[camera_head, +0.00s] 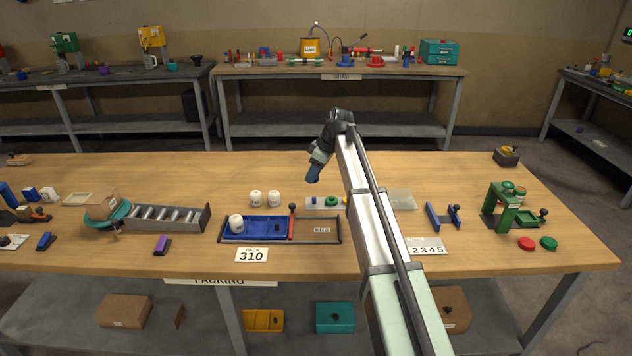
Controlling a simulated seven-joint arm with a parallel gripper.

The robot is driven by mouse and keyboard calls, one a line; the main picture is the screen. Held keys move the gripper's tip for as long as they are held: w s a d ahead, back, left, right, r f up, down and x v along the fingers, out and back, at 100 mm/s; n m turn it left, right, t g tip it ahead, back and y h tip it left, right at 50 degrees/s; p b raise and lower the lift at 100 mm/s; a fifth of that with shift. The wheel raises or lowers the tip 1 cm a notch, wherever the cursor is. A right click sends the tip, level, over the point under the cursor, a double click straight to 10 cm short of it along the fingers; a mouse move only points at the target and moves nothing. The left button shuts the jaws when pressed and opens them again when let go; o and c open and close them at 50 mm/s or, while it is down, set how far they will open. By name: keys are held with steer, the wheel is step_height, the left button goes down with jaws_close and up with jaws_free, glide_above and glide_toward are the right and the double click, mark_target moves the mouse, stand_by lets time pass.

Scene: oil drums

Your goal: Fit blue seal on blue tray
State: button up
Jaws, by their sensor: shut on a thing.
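My gripper (314,172) hangs in the air above the middle of the table, pointing down and slightly left. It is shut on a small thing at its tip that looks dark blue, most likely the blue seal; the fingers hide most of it. The blue tray (264,238) lies in the left part of a dark frame, to the lower left of my gripper. My gripper is apart from the tray.
A pale plate with a green part (331,201) lies below my gripper. A red lever (291,223) stands between the tray and a brown compartment (318,229). A green press (503,206) stands at right.

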steer(key=s+a, duration=0.1)
steer(key=a, duration=0.3)
glide_above(278, 223)
steer(key=shift+s+d+f, duration=0.15)
steer(key=shift+f, duration=2.85)
steer(key=shift+f, duration=1.65)
stand_by(0.8)
steer(key=o, duration=1.1)
steer(key=shift+o, duration=0.3)
